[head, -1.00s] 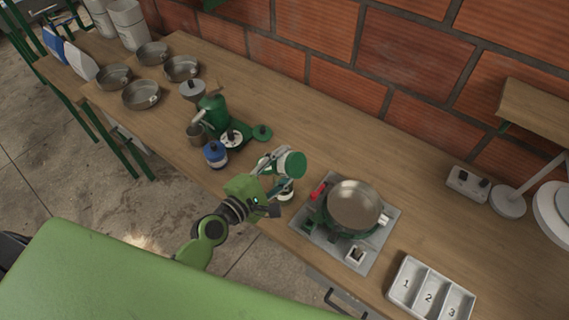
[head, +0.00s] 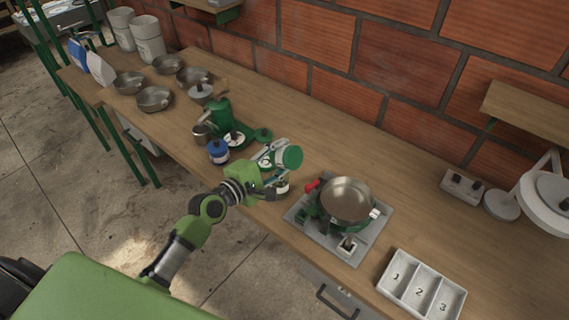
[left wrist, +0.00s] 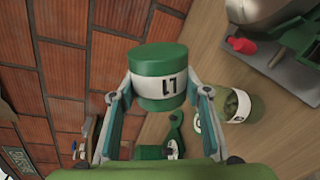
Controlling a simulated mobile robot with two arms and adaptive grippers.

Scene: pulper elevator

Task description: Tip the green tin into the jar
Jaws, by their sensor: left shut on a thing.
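The green tin, with a white band and dark marking, is held between the fingers of my left gripper (left wrist: 158,98). The tin (left wrist: 158,78) shows large in the left wrist view. In the head view the tin (head: 289,157) is above the worktop, its round green face toward the camera. The jar (left wrist: 238,105), open-topped with green contents and a white label, stands on the worktop, right of the tin in the left wrist view. In the head view the jar (head: 281,188) is partly hidden below my gripper. My right gripper is not in view.
A pan (head: 346,199) sits on a burner with a red knob, right of the jar. A numbered white tray (head: 421,287) lies near the front edge. A brick wall runs behind.

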